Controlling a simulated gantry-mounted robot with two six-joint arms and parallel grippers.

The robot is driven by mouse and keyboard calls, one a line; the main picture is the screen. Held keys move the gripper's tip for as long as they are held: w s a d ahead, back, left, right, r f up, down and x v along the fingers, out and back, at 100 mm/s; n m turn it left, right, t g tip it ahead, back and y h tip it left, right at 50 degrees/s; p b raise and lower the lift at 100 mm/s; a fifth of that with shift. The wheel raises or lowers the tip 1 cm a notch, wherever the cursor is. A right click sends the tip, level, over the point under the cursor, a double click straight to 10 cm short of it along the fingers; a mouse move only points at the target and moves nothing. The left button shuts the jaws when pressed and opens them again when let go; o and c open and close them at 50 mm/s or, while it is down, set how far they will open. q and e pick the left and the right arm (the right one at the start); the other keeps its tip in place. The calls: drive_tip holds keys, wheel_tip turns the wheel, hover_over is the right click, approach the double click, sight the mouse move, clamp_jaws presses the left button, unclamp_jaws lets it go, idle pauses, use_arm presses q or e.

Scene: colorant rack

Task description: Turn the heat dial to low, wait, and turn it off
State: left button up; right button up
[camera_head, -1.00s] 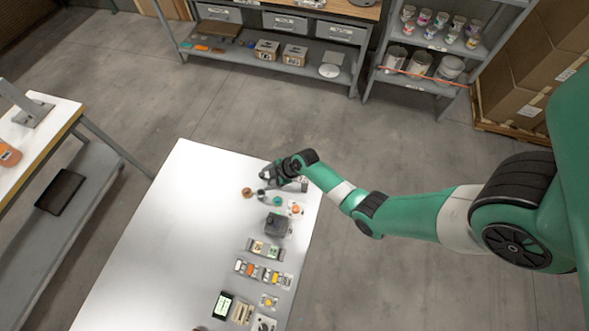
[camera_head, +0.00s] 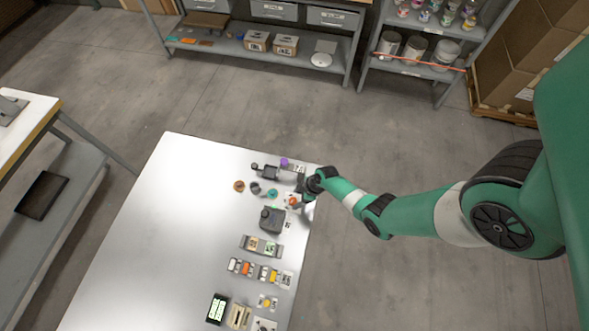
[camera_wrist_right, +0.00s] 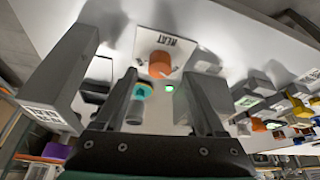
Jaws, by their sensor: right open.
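The heat dial (camera_head: 293,201) is an orange knob on a white plate near the table's right edge. In the right wrist view the orange knob (camera_wrist_right: 160,64) stands ahead of my fingers, on a plate marked "HEAT". My right gripper (camera_head: 302,188) is just beside the dial in the head view, partly hidden by its own wrist. In the wrist view its two fingers (camera_wrist_right: 160,80) are spread apart with nothing held between them. I cannot tell the dial's setting. A small green light (camera_wrist_right: 169,88) glows near the knob. My left gripper is not in view.
A dark grey device (camera_head: 272,219) stands close to the dial. A teal disc (camera_head: 272,193), a brown disc (camera_head: 239,186) and a purple-topped item (camera_head: 284,162) are nearby. Several small modules line the table's right side. The table's left part (camera_head: 150,240) is clear.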

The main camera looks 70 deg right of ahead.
sight(293, 202)
drive_tip(key=shift+b+x, duration=0.55)
drive_tip(key=shift+x, duration=0.95)
drive_tip(key=shift+r, duration=0.1)
clamp_jaws()
